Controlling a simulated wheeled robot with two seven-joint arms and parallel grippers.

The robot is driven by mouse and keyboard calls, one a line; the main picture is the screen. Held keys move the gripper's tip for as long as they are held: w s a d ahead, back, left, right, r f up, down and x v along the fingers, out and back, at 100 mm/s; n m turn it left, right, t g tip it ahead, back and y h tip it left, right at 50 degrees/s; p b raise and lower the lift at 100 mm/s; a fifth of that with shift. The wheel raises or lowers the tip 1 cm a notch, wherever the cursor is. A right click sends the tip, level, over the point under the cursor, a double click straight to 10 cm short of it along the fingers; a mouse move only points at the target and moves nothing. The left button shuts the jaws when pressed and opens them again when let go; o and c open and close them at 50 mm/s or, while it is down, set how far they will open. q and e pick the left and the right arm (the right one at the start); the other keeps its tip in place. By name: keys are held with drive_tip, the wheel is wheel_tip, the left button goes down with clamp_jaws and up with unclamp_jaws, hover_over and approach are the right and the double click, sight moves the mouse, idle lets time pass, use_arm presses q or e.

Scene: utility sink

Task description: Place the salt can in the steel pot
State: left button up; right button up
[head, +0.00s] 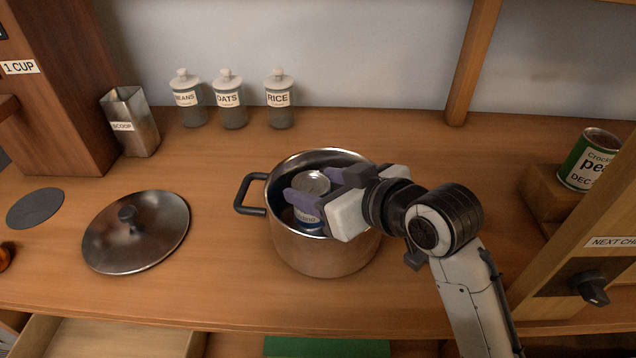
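The steel pot (318,251) stands on the wooden counter near the middle, with a dark handle at its left. The salt can (312,184) is inside the pot's opening, upright or nearly so, with its silver top showing and a blue label below. My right gripper (308,197) reaches over the pot's right rim, and its purple fingers lie on either side of the can, seeming closed on it. The can's base is hidden, so I cannot tell whether it touches the pot's bottom. My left gripper is not in view.
The pot lid (136,230) lies left of the pot, near a dark round mat (36,208). Jars (229,103) and a scoop holder (131,125) stand at the back. A green can (590,160) sits on a wooden block at the right. An open drawer (105,338) is at front left.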

drive_tip(key=shift+o, duration=0.9)
drive_tip(key=shift+r, duration=0.15)
drive_tip(key=v, duration=1.2)
drive_tip(key=shift+s, duration=0.1)
